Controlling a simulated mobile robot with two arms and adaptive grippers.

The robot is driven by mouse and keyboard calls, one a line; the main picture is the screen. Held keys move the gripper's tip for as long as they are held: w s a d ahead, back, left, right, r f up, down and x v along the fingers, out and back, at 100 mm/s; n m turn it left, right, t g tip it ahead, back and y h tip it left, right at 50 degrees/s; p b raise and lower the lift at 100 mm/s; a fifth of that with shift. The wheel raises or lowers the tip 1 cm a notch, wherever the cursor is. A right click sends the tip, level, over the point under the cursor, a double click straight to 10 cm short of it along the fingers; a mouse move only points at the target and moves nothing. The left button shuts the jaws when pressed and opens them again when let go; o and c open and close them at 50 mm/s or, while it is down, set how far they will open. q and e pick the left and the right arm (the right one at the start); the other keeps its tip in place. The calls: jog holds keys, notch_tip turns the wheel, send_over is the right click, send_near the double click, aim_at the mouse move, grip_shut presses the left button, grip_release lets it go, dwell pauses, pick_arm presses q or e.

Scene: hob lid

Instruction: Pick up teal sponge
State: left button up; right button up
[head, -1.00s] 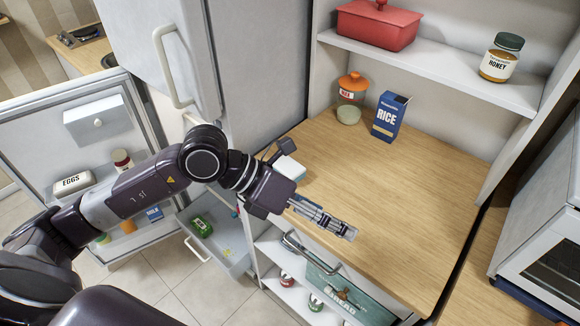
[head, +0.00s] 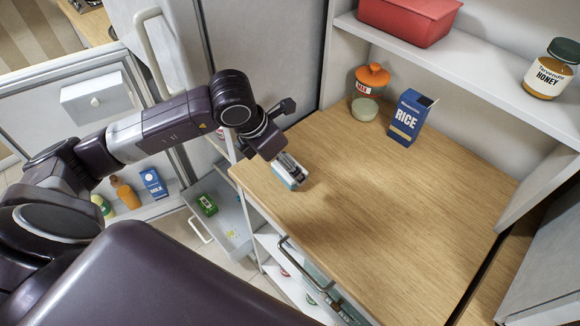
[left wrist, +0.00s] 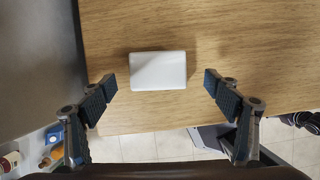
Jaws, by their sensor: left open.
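The sponge (head: 289,178) lies on the wooden counter near its left front corner. It shows a white top and a strip of teal-blue on its side in the head view. In the left wrist view the sponge (left wrist: 158,72) is a white rectangle, with no teal visible. My left gripper (head: 291,163) points down over it and partly covers it. In the left wrist view the gripper's fingers (left wrist: 161,88) are wide apart, one towards each short side of the sponge, with nothing between them gripped. My right gripper is not in view.
A honey jar (head: 551,70) and red box (head: 409,20) are on the shelf above. The counter's middle is clear. An open drawer (head: 222,208) is lower left.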

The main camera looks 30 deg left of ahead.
pick_arm(q)
jog(key=p+x, duration=0.1)
jog(key=x, duration=0.1)
jog(key=shift+w+f, duration=0.3)
jog(key=shift+x, duration=0.85)
jog(key=c, duration=1.1)
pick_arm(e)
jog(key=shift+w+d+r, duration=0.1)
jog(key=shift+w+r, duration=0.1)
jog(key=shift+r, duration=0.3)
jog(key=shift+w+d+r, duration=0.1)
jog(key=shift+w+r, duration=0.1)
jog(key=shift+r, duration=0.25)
